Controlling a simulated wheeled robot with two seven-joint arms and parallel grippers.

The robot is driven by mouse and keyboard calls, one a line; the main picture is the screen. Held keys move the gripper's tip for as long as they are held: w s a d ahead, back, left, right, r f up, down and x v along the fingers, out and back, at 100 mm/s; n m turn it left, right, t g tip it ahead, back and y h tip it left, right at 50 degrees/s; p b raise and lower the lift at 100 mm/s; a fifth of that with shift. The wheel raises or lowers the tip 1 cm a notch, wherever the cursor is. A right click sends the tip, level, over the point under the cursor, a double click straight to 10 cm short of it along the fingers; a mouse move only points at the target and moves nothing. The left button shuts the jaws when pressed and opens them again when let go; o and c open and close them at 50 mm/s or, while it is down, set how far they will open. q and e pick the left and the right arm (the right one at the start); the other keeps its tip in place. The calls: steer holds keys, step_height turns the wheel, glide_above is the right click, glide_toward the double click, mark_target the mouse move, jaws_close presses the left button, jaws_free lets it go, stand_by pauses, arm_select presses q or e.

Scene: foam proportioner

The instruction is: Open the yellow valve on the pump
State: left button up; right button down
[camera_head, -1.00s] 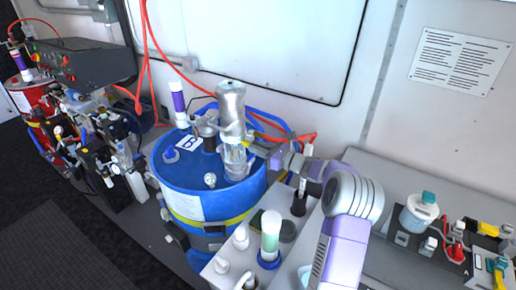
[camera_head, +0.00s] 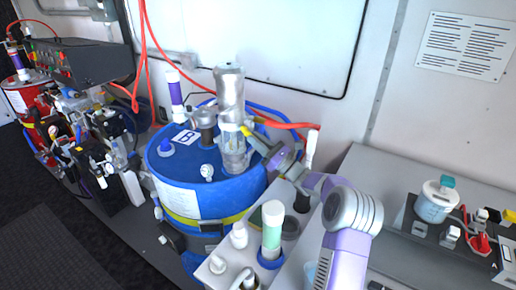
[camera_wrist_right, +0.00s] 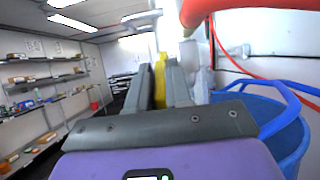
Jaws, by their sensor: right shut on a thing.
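The pump (camera_head: 230,95) is a silver upright cylinder with a clear lower part, standing on the lid of a blue drum (camera_head: 208,190). The yellow valve (camera_head: 246,131) shows as a small yellow tip at the pump's right side. My right gripper (camera_head: 254,139) reaches in from the right and is shut on the yellow valve. In the right wrist view the yellow handle (camera_wrist_right: 160,80) stands between the two grey fingers (camera_wrist_right: 162,88). The fingers hide most of the valve in the head view. My left gripper is not in view.
A red hose (camera_head: 150,60) hangs by the wall and runs behind the pump; it passes close above the gripper in the wrist view (camera_wrist_right: 230,8). A purple-and-white cylinder (camera_head: 174,95) stands left of the pump. A grey bench (camera_head: 375,185) with fittings lies right.

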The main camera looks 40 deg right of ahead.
steer(key=shift+w+f+t+b, duration=0.15)
steer(key=shift+f+t+b, duration=0.35)
steer(key=shift+t+b, duration=0.35)
steer(key=shift+y, duration=0.3)
steer(key=c, duration=1.4)
jaws_free()
steer(key=v, duration=0.7)
steer(key=shift+s, duration=0.25)
steer(key=shift+f, duration=0.1)
